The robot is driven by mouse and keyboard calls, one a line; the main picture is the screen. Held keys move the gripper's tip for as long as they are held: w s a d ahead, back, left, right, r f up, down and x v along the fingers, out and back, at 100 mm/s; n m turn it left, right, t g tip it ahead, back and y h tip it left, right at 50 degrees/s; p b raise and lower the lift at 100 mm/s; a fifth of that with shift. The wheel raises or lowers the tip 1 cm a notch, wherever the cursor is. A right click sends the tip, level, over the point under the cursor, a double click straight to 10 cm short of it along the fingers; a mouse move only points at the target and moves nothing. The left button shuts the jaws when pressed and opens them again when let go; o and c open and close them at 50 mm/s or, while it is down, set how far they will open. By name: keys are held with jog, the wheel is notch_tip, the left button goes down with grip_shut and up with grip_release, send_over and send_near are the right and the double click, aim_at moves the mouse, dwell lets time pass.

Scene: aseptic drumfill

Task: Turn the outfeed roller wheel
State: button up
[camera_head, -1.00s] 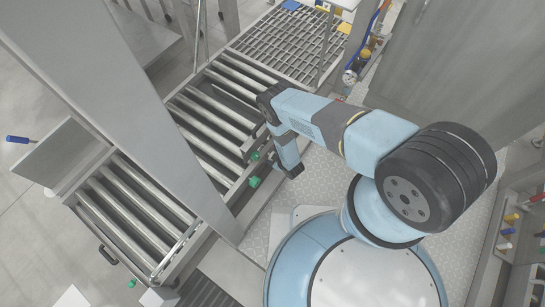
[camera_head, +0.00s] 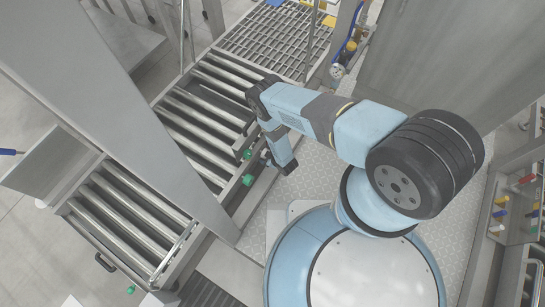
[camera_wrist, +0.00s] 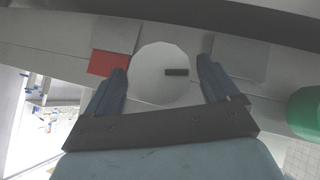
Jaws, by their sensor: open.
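In the wrist view a pale round disc (camera_wrist: 150,85) with a short dark bar on its face sits on a grey metal side face; it looks like the outfeed roller wheel. My gripper (camera_wrist: 162,65) is open, with one blue-grey finger on each side of the disc. I cannot tell whether the fingers touch it. In the head view my arm reaches to the side rail of the roller conveyor (camera_head: 205,127). The wheel is not distinguishable there, and my gripper's fingertips are too small or hidden to make out.
A red label (camera_wrist: 108,63) is left of the disc and a green rounded part (camera_wrist: 304,112) is at the right. In the head view, green knobs (camera_head: 248,180) line the rail. A grey post (camera_head: 120,110) stands left of my arm; a grating (camera_head: 275,35) lies behind.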

jog(key=v, duration=1.3)
jog(key=shift+w, duration=0.1)
